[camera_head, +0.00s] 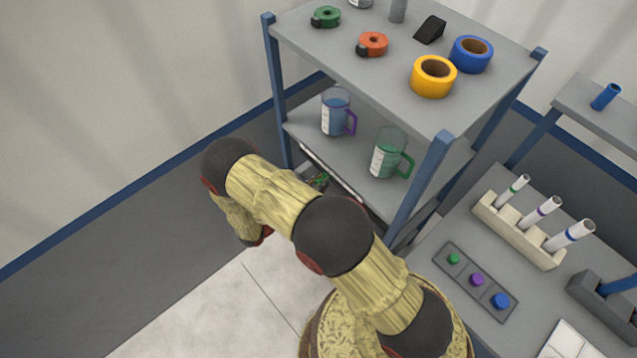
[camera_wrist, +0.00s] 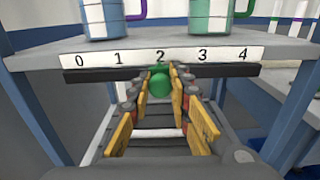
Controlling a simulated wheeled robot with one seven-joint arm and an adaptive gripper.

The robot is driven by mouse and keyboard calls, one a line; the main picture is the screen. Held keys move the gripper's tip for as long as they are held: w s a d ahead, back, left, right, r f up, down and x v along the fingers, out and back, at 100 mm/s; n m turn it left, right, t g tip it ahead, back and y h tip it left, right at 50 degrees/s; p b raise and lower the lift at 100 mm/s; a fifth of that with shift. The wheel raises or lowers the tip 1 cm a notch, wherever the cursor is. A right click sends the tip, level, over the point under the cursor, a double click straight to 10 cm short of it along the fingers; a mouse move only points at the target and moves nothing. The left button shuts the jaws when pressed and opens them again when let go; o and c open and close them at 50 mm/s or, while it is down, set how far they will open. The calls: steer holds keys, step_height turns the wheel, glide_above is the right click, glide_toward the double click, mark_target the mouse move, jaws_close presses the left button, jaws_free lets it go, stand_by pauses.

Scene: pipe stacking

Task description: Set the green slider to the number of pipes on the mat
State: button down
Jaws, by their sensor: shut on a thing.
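The green slider (camera_wrist: 160,86) is a round green knob on a dark rail (camera_wrist: 105,74) along the front edge of a shelf. Above the rail, a white number strip (camera_wrist: 160,56) reads 0 to 4, and the knob sits under the 2. My gripper (camera_wrist: 166,76) is shut on the knob, with a finger at each side. In the head view my arm hides most of the gripper. No mat with pipes on it can be made out clearly in either view.
Blue (camera_head: 336,112) and green (camera_head: 390,153) measuring jugs stand on the shelf above the rail. Tape rolls lie on the top shelf. At right are a rack (camera_head: 515,230) of white tubes, a button panel (camera_head: 475,281) and a short blue pipe (camera_head: 605,96). Blue posts flank the rail.

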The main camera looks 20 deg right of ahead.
mark_target(316, 165)
steer(key=w, duration=0.1)
steer(key=w+a+b, duration=0.1)
steer(key=w, duration=0.1)
steer(key=w+b, duration=0.1)
steer(key=shift+w+a+f, duration=0.15)
steer(key=shift+a+f, duration=0.05)
steer(key=shift+a, duration=0.2)
steer(key=shift+w+a+r+b, duration=0.2)
steer(key=shift+w+b, duration=0.15)
steer(key=shift+w, duration=0.2)
steer(key=c, duration=1.6)
jaws_free()
steer(key=shift+a, duration=0.1)
steer(key=v, duration=1.2)
steer(key=shift+f, duration=0.1)
